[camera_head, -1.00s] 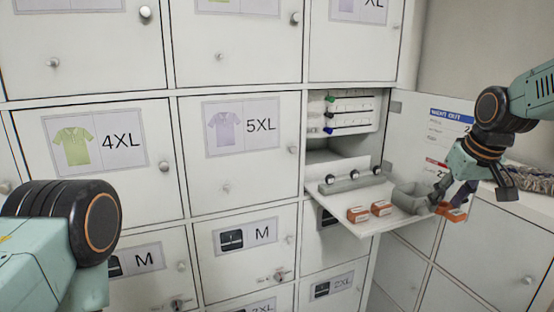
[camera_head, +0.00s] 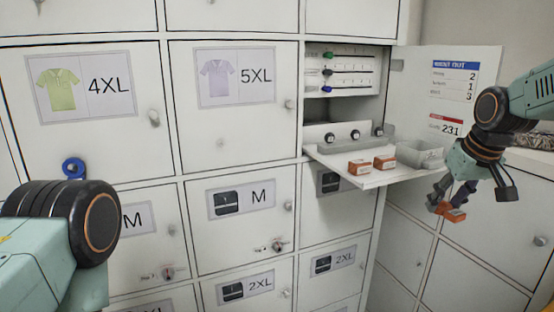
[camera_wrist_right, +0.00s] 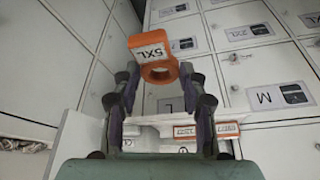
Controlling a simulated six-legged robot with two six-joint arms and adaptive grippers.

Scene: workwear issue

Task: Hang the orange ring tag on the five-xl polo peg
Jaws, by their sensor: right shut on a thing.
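My right gripper (camera_head: 447,203) is shut on the orange ring tag (camera_head: 452,213), to the right of and below the open flap. In the right wrist view the tag (camera_wrist_right: 152,50) reads 5XL and its ring is between the two fingertips (camera_wrist_right: 158,72). The 5XL polo door (camera_head: 237,125) is shut, with a lilac polo label (camera_head: 237,77) and a round knob (camera_head: 289,104) at its right. I cannot make out its peg clearly now. A part of my left arm shows at lower left; its gripper is out of view.
A blue ring (camera_head: 73,168) hangs low on the 4XL polo door (camera_head: 130,145). Right of the 5XL door, an open locker has a lowered shelf flap (camera_head: 365,179) bearing orange boxes (camera_head: 361,167) and a grey tray (camera_head: 420,154). An open door (camera_head: 410,90) stands right of it.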

